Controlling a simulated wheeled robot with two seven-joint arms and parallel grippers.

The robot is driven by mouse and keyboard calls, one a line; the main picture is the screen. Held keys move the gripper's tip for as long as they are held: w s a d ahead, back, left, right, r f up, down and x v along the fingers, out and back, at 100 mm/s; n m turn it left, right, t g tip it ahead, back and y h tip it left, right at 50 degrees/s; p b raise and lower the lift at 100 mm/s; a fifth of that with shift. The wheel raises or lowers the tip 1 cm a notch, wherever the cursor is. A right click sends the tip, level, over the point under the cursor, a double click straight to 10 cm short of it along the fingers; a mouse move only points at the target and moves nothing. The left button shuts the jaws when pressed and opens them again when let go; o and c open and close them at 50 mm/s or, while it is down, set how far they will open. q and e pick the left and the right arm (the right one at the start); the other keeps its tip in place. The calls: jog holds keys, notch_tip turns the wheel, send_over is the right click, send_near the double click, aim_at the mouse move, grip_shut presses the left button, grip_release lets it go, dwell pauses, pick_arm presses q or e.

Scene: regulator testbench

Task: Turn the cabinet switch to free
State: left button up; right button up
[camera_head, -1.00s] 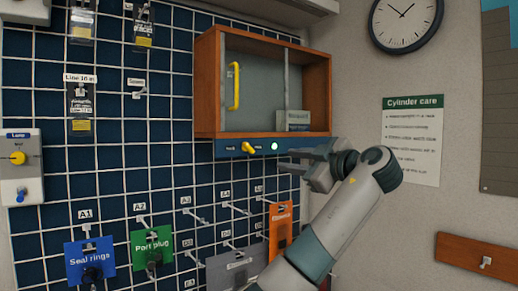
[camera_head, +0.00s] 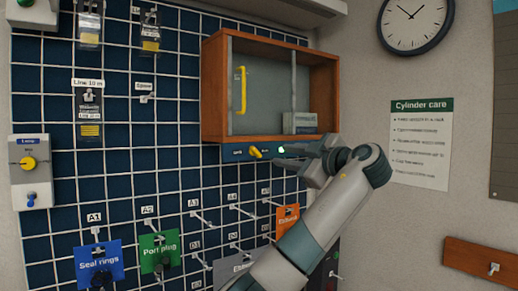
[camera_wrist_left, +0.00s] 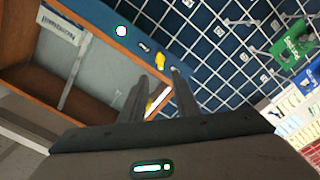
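The cabinet switch is a yellow knob (camera_head: 255,153) on a blue strip (camera_head: 228,153) under the wooden cabinet. Small labels flank it, too small to read surely; the knob is slightly tilted. A lit green lamp (camera_head: 281,149) sits to its right. My left gripper (camera_head: 283,157) is just right of the knob, in front of the strip's right part, apart from the knob in the picture. In the left wrist view the two fingers (camera_wrist_left: 160,92) are spread with nothing between them, and the knob (camera_wrist_left: 160,62) shows beyond their tips. My right gripper is not in view.
The wooden cabinet (camera_head: 213,88) has a clear front with a yellow handle (camera_head: 241,90) and a small box (camera_head: 304,122) inside. Hooks with a blue card (camera_head: 99,266) and a green card (camera_head: 159,250) stick out below. A lamp switch box (camera_head: 29,170) is at far left.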

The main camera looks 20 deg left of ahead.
aim_at(258, 152)
pick_arm(q)
jog(key=p+x, duration=0.6)
jog(key=x, duration=0.5)
jog(key=shift+w+a+r, duration=0.15)
jog(key=shift+w+a, duration=0.05)
jog(key=shift+w+a+p, duration=0.3)
jog(key=shift+w+a, duration=0.2)
jog(key=shift+a, duration=0.05)
grip_shut()
